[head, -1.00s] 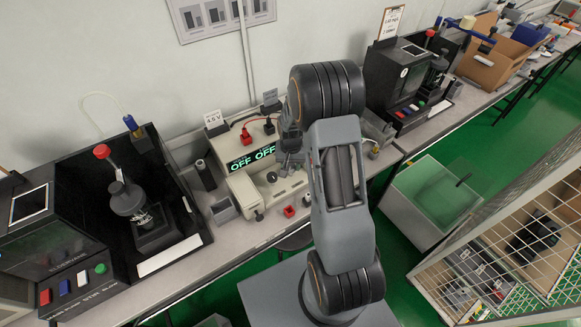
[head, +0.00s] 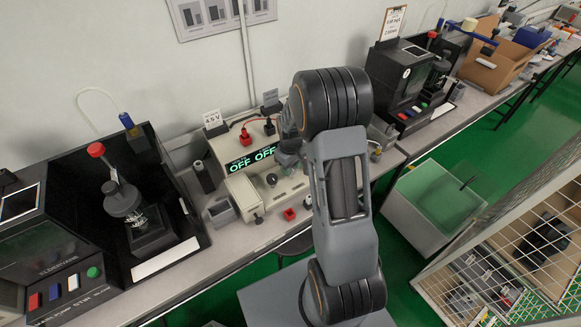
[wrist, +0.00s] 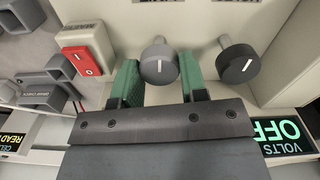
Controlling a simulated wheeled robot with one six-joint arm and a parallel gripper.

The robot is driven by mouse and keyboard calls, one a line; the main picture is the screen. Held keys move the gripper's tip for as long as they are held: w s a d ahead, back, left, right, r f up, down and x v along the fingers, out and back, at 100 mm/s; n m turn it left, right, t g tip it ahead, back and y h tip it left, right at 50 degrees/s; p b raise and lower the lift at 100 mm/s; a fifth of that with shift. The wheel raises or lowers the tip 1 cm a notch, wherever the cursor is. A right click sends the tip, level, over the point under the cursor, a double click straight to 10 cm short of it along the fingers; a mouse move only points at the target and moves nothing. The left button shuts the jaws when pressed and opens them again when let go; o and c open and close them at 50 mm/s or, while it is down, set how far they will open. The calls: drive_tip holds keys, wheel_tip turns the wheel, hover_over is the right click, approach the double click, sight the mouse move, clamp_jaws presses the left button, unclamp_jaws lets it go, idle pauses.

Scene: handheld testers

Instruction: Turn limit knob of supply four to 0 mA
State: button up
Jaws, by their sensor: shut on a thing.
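The beige supply (head: 262,168) stands on the bench in the head view, its green display (head: 252,157) reading OFF OFF. In the wrist view, a round grey knob (wrist: 158,62) with a white pointer line sits between the two green fingers of my gripper (wrist: 158,72), which is shut on it. A second, darker knob (wrist: 237,60) with a slanted white line is to the right, outside the fingers. Part of a VOLTS display (wrist: 277,130) reading OFF shows at the right. The knob labels are cut off or too small to read. In the head view, my arm hides part of the panel.
A red rocker switch (wrist: 86,58) is left of the fingers in the wrist view. Red and black plugs (head: 247,138) with cables stand on the supply. A black tester (head: 140,210) is to the left, another (head: 402,78) to the right. Grey bins (head: 222,211) sit beside the supply.

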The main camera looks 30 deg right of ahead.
drive_tip(key=shift+n, duration=0.4)
drive_tip(key=o, duration=0.9)
wheel_tip(320, 180, up, 14)
drive_tip(key=shift+f, duration=0.1)
idle(0.3)
idle(0.5)
drive_tip(key=s+a+r+m+t, duration=0.1)
drive_tip(key=s+a, duration=0.2)
drive_tip(key=s, duration=0.2)
drive_tip(key=s+a+r+m+t, duration=0.1)
drive_tip(key=s+a+r, duration=0.1)
drive_tip(key=s, duration=0.4)
drive_tip(key=s+a+r+m+t, duration=0.1)
drive_tip(key=s+a+r, duration=0.1)
drive_tip(key=s+a, duration=0.2)
drive_tip(key=shift+s+a+m+t, duration=0.1)
drive_tip(key=shift+s+m+t, duration=0.25)
drive_tip(key=shift+s, duration=0.45)
